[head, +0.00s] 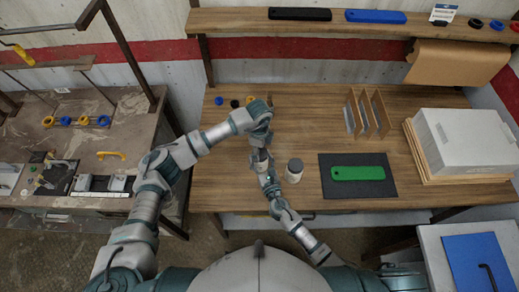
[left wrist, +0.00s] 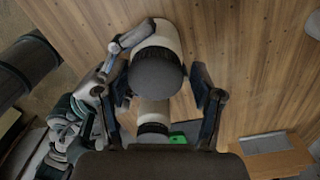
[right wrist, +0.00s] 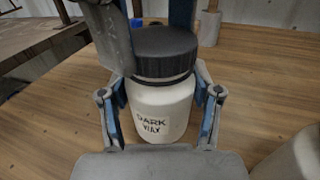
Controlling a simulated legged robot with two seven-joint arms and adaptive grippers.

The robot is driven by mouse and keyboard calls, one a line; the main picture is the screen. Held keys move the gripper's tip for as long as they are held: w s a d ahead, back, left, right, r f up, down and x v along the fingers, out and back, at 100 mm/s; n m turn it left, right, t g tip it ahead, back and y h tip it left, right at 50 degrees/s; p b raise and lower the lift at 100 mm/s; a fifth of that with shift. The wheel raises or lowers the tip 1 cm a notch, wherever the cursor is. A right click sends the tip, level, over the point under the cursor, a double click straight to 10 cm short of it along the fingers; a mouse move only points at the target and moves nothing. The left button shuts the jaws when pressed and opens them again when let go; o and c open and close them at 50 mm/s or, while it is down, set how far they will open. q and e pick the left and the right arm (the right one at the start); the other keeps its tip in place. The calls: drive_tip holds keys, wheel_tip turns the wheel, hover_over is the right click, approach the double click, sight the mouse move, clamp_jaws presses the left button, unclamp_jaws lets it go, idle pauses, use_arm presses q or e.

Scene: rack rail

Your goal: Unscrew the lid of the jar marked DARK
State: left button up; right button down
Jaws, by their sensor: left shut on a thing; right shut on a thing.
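The jar marked DARK WAX (right wrist: 158,112) is white with a black ribbed lid (right wrist: 165,52) and stands upright on the wooden bench. My right gripper (right wrist: 160,105) is shut on the jar's body, one finger on each side. My left gripper (left wrist: 162,82) comes from above and is shut on the lid, which shows between its fingers in the left wrist view (left wrist: 157,72). In the head view the jar (head: 260,160) is mostly hidden by my arms. The lid's seam shows no clear gap.
Another lidded jar (head: 294,170) stands close on the right. A dark mat (head: 358,190) with a green bar (head: 358,173) lies beyond it. Upright dividers (head: 367,113) and a big white box (head: 465,140) are farther right. Small caps (head: 235,103) lie at the back left.

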use_arm(q)
drive_tip(key=shift+w+r, duration=0.1)
drive_tip(key=shift+w, duration=0.25)
use_arm(e)
drive_tip(key=shift+s+a+r, duration=0.1)
drive_tip(key=shift+s+a, duration=0.25)
drive_tip(key=shift+a, duration=0.2)
use_arm(q)
drive_tip(key=o, duration=1.3)
drive_tip(key=shift+s+a, duration=0.1)
use_arm(e)
drive_tip(key=shift+w+d, duration=0.1)
drive_tip(key=shift+d, duration=0.05)
use_arm(q)
drive_tip(key=shift+r, duration=0.15)
